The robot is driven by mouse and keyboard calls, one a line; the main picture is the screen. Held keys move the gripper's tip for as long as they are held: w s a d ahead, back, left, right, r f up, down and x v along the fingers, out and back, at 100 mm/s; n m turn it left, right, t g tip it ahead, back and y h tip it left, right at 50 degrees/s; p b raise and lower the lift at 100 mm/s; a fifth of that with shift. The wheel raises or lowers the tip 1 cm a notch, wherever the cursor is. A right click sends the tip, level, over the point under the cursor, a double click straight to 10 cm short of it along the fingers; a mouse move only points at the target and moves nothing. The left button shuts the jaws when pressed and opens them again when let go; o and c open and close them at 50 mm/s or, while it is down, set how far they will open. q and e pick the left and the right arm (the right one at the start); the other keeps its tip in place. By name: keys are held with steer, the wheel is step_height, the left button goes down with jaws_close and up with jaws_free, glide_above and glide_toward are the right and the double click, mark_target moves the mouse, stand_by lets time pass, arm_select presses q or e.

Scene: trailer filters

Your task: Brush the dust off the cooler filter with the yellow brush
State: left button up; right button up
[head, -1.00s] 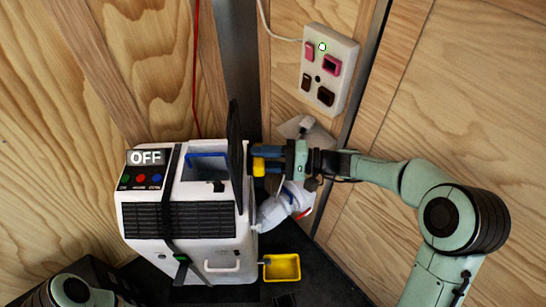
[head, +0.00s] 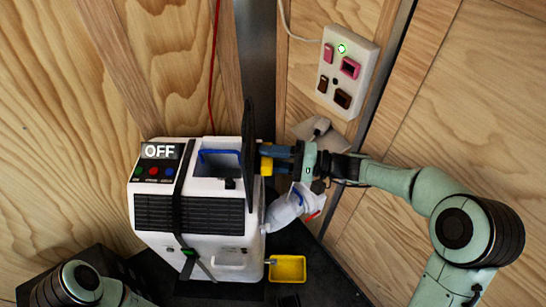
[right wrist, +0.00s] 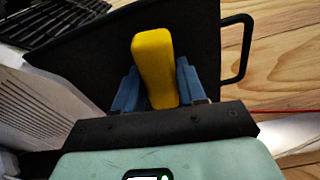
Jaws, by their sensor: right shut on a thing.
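The white cooler (head: 215,215) stands on a dark surface, with an OFF display (head: 160,151) and a black grille on its front. A blue-edged opening (head: 220,160) is in its top. A thin dark panel (head: 248,140) stands upright at the cooler's right side; I cannot tell whether it is the filter or a lid. In the right wrist view the panel (right wrist: 200,60) has a loop handle. My right gripper (head: 272,158) is shut on the yellow brush (right wrist: 154,65), close beside the panel. Contact and dust cannot be made out. My left gripper is out of view.
A yellow tray (head: 287,269) sits right of the cooler's base. A switch box (head: 346,72) is on the wooden wall. A red cord (head: 212,80) hangs behind the cooler.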

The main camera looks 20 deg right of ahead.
mark_target(252, 135)
steer(key=shift+w+a, duration=0.2)
steer(key=shift+a, duration=0.45)
steer(key=shift+w+d, duration=0.35)
steer(key=shift+w, duration=0.55)
steer(key=shift+w+d, duration=0.3)
steer(key=shift+w, duration=0.55)
steer(key=shift+w+d+b, duration=0.2)
steer(key=shift+w, duration=0.65)
steer(key=shift+w+d+b, duration=0.2)
steer(key=shift+w, duration=0.65)
steer(key=shift+s+a+b, duration=0.25)
steer(key=shift+s+a, duration=0.1)
steer(key=shift+s, duration=0.8)
steer(key=shift+s+a+b, duration=0.25)
steer(key=shift+s+a, duration=0.1)
steer(key=shift+s, duration=0.85)
steer(key=shift+s+a+b, duration=0.25)
steer(key=shift+s+a, duration=0.1)
steer(key=shift+s, duration=0.8)
steer(key=v, duration=0.6)
steer(key=shift+w+d+p, duration=0.15)
steer(key=shift+w+p, duration=0.2)
